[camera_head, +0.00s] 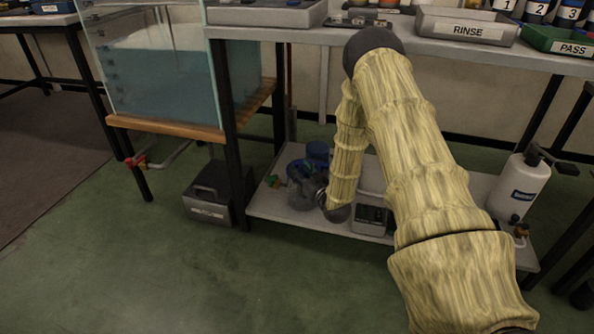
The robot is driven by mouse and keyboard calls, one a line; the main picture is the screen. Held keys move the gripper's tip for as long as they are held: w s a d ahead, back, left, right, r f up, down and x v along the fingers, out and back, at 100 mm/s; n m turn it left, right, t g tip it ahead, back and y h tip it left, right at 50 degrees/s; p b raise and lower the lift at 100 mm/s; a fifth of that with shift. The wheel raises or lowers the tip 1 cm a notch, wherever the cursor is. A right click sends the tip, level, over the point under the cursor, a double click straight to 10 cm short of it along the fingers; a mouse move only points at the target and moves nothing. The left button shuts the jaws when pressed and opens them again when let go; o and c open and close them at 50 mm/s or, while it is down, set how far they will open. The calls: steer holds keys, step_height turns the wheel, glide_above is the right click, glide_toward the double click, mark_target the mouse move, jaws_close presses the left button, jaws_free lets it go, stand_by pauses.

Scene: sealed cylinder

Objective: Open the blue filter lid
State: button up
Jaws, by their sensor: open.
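The blue filter lid (318,150) shows on the lower shelf under the bench, on top of a dark bluish filter body. The body's details are small and dark. My arm, in a pale yellow sleeve, reaches down from the right to the shelf and bends at a dark elbow. My gripper (309,193) is at the arm's end, low beside the filter body and below the lid. It is open. Its fingers are small and hard to tell from the dark filter parts, and I cannot tell whether they touch anything. My forearm passes just right of the lid.
The lower shelf (283,212) also holds a grey device (370,218) and a white bottle (519,188). A water tank (165,80) stands left on a wooden-edged stand. A dark box (211,193) is on the floor. The bench top above limits headroom. Green floor in front is clear.

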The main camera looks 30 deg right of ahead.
mark_target(297, 165)
steer(key=shift+w+d+b, duration=0.1)
steer(key=shift+w+b, duration=0.35)
steer(key=shift+w, duration=1.05)
jaws_close()
